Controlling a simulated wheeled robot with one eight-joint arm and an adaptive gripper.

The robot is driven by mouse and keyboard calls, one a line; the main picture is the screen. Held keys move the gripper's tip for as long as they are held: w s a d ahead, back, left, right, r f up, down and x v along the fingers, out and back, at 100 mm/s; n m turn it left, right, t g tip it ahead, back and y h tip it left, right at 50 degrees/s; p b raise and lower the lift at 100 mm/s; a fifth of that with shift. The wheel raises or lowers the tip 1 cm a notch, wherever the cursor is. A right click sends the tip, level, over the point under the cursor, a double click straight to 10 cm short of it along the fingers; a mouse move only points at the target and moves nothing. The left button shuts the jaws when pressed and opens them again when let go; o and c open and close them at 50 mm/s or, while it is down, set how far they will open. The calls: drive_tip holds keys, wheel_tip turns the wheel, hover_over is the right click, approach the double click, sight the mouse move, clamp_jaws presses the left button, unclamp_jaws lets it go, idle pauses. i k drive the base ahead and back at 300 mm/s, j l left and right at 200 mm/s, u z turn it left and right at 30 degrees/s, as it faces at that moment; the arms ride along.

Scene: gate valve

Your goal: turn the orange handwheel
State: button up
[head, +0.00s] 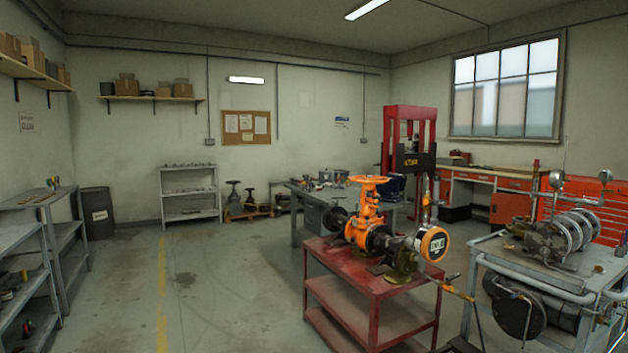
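The orange handwheel (368,180) sits flat on top of an orange gate valve (362,218), right of the middle in the head view. The valve stands upright, joined to dark pipe stubs, on a red cart (372,292). The handwheel's rim looks clear, with nothing touching it. My gripper does not show in the head view.
A grey cart (586,272) with machinery stands at the right, close to the red cart. A grey workbench (310,206) and a red press (386,150) stand behind. Grey shelves (62,232) line the left. The floor (220,290) between is open.

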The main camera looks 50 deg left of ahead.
sight(367, 179)
drive_tip(key=u, duration=1.5)
drive_tip(key=i+j, duration=0.25)
drive_tip(key=i, duration=0.25)
drive_tip(key=i+j+z, duration=0.1)
drive_tip(key=i, duration=0.4)
drive_tip(key=i+j+z, duration=0.1)
drive_tip(key=i+j, duration=0.55)
drive_tip(key=i, duration=0.3)
